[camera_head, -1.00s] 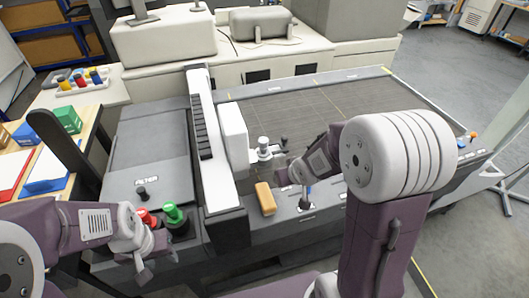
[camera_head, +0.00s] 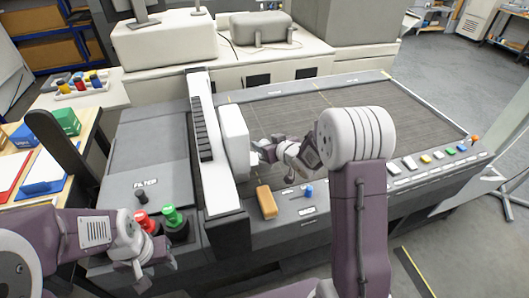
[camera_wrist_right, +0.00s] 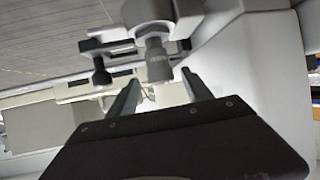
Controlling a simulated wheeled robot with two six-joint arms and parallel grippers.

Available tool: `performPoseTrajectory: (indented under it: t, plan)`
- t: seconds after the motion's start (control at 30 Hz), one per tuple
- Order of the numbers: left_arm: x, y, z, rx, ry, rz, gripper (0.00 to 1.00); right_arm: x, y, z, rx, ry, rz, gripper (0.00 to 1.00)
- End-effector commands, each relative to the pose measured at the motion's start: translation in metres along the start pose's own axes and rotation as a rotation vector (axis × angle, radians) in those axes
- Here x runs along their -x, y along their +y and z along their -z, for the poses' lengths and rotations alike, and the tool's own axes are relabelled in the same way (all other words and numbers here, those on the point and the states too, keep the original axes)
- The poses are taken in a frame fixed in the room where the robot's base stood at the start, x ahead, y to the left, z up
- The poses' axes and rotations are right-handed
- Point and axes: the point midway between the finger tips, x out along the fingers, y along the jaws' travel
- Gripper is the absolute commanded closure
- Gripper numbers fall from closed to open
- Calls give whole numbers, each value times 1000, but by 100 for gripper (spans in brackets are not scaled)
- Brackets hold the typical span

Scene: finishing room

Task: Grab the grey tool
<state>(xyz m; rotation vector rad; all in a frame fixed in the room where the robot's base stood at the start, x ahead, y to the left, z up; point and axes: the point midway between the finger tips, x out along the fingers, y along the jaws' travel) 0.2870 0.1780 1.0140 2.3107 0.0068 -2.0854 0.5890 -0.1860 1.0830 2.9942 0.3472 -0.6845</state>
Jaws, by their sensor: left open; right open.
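The grey tool (camera_wrist_right: 157,58), a stubby cylinder, hangs at a holder on the white carriage (camera_head: 234,135) of the dark flat machine bed. My right gripper (camera_wrist_right: 161,78) is open, with one finger on each side of the tool's lower end in the right wrist view; I cannot tell whether they touch it. In the head view my right gripper (camera_head: 262,150) is beside the carriage, and it hides the tool. My left gripper (camera_head: 156,268) is open and empty at the lower left, in front of the red and green knobs.
A darker tool (camera_wrist_right: 101,65) hangs close beside the grey one. An orange block (camera_head: 266,202) and a blue-topped knob (camera_head: 309,191) are on the machine's front edge. Red (camera_head: 143,220) and green (camera_head: 171,216) knobs stand near my left gripper. The bed (camera_head: 375,115) is clear.

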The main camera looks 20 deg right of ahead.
Motion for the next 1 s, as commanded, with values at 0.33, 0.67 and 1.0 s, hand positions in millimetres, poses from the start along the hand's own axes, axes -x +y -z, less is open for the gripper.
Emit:
performPoseTrajectory:
  t: [0.33, 0.67, 1.0]
  plan:
    - [9, 0, 1, 0, 0, 0, 55, -43, -2, -6, 0, -2, 0, 42]
    - [8, 0, 1, 0, 0, 0, 55, -43, -2, -6, 0, -1, 0, 92]
    - [9, 0, 1, 0, 0, 0, 55, -40, -2, 2, 1, 3, 0, 100]
